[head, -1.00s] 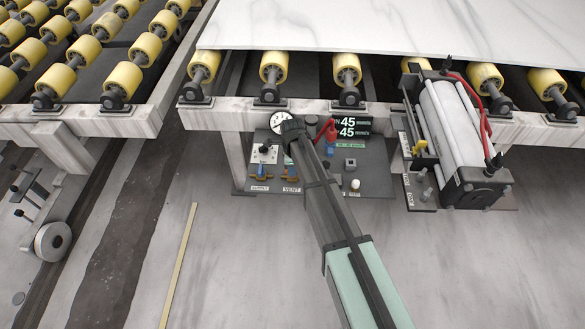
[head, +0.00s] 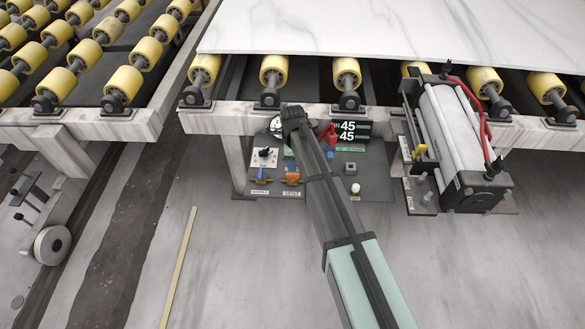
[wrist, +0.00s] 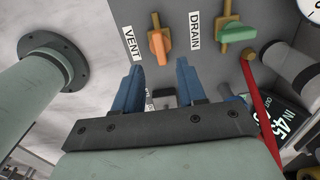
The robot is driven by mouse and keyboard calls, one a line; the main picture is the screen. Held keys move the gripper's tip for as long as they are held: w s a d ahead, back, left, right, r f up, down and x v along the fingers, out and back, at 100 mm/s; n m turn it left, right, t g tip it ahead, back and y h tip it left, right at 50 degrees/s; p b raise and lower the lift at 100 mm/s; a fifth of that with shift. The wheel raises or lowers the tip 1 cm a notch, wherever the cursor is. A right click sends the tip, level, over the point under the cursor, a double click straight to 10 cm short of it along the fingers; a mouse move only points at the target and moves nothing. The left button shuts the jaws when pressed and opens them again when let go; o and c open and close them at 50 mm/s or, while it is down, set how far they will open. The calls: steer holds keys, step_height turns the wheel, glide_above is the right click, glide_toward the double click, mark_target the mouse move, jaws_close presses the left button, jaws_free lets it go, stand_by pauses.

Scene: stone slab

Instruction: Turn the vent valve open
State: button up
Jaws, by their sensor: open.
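The vent valve (wrist: 158,42) has an orange handle on a brass stem, beside a white VENT label. In the head view its orange handle (head: 292,178) shows above the VENT label on the dark panel, just below blue parts by my arm. My gripper (wrist: 158,74) is open, with two blue fingers pointing at the handle in the wrist view. The handle's lower end lies near the fingertips, in line with the gap between them. I cannot tell whether either finger touches it. The gripper body in the head view is largely hidden by my arm.
A green-handled drain valve (wrist: 228,30) is close to the right of the vent valve in the wrist view. A red lever (head: 329,132) and a display (head: 350,131) stand right of my arm. The supply valve (head: 262,175) is at left. The roller conveyor frame (head: 222,118) runs above the panel.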

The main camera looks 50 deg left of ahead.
mark_target(292, 174)
step_height(292, 174, up, 7)
stand_by(0.3)
stand_by(0.6)
